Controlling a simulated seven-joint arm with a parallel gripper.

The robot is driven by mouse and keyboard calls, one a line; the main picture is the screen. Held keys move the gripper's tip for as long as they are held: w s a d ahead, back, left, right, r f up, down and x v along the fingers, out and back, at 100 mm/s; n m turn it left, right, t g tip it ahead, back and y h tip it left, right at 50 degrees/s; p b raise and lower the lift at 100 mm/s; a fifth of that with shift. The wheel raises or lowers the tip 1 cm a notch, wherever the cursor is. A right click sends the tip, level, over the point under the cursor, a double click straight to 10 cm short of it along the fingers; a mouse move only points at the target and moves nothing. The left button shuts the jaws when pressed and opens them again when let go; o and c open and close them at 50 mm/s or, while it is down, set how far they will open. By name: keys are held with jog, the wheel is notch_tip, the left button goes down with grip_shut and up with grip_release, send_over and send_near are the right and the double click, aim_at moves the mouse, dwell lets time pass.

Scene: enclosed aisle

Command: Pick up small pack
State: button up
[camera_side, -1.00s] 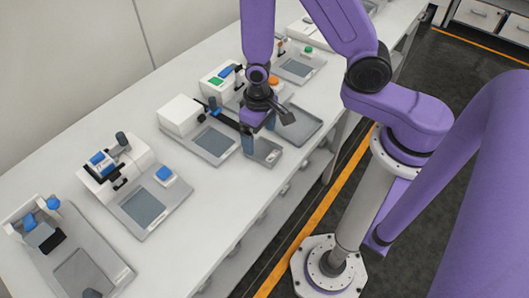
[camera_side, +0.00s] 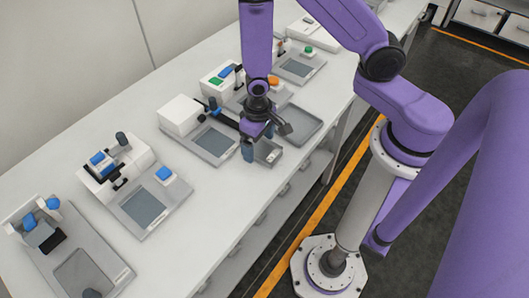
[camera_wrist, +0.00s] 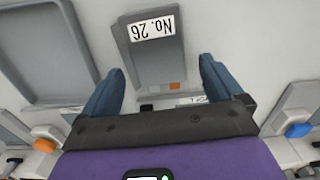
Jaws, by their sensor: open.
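My gripper (camera_side: 259,143) is open above a small grey tray (camera_side: 268,152) at the front edge of the bench. In the wrist view my gripper (camera_wrist: 160,82) has its two blue-grey fingers spread, with nothing between them that I can see held. The small grey tray (camera_wrist: 152,62) lies beyond and between the fingers, with a white label (camera_wrist: 151,28) reading "No. 26". The gripper body hides what lies nearer.
A larger empty grey tray (camera_side: 301,124) lies just right of the gripper. White devices with dark plates, such as one at the middle (camera_side: 213,143) and one at the left (camera_side: 143,203), line the bench. Bare bench top (camera_side: 215,200) lies in front of them.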

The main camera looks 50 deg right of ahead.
jog(key=shift+f, duration=0.65)
jog(key=c, duration=1.2)
jog(key=shift+c, duration=0.2)
jog(key=shift+r, duration=0.25)
